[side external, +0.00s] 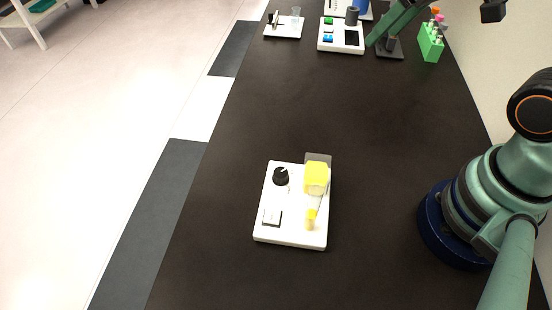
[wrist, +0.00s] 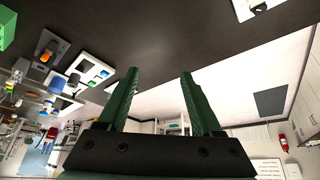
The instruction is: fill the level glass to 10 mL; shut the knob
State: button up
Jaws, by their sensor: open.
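A white unit (side external: 262,229) lies on the dark table in the side external view. It carries a round black knob (side external: 281,176) and a yellow block-shaped vessel (side external: 316,178). A small upright yellow cylinder (side external: 311,219) stands near its front right; I cannot tell for sure whether this is the level glass, and no scale can be read. A corner of a white object with a dark part (wrist: 258,7) shows at the top edge of the wrist view. My gripper (wrist: 160,73) is open and empty, its two green fingers apart, with nothing between them.
At the table's far end are a small white stand (side external: 283,34), a white button box (side external: 329,47) and a green rack (side external: 430,47). The table between them and the unit is clear.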

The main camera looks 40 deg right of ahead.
jog(key=w+a+f+n+g+y, duration=0.1)
jog(key=w+a+f+n+g, duration=0.15)
jog(key=a, duration=0.75)
jog(key=n+g+h, duration=0.1)
jog(key=n+g, duration=0.2)
jog(key=n, duration=0.1)
send_near(281, 172)
notch_tip(281, 172, down, 8)
jog(key=shift+s+f, duration=0.1)
jog(key=shift+f, duration=0.15)
jog(key=shift+c, duration=0.4)
grip_shut()
